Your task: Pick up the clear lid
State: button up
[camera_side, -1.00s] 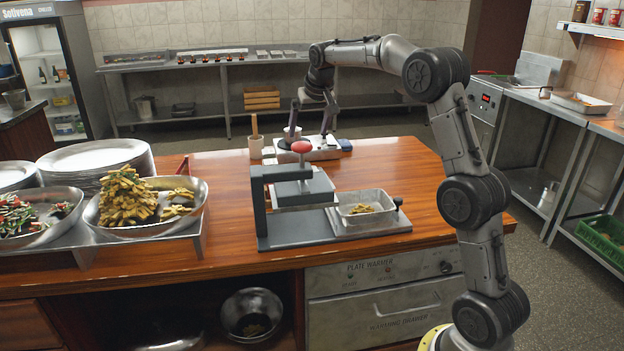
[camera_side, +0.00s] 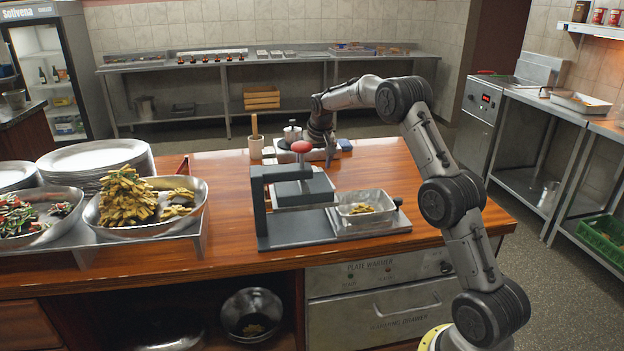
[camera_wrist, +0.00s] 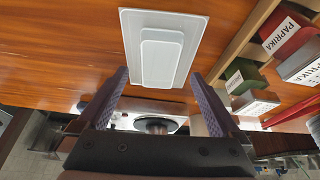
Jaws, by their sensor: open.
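A pale, translucent rectangular lid (camera_wrist: 185,22) with a raised middle lies flat on the wooden counter in the wrist view.
A press with a red knob (camera_side: 301,147) and a metal tray of food (camera_side: 365,219) stand in front of my gripper. A wooden rack of spice boxes marked paprika (camera_wrist: 285,30) is right of the lid. Counter left of the lid is clear.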

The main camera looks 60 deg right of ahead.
jog(key=x, duration=0.4)
jog(key=shift+w+d, duration=0.1)
jog(key=shift+d, duration=0.1)
jog(key=shift+c, duration=0.2)
jog(key=c, duration=1.3)
jog(key=shift+o, duration=0.2)
jog(key=shift+r, duration=0.1)
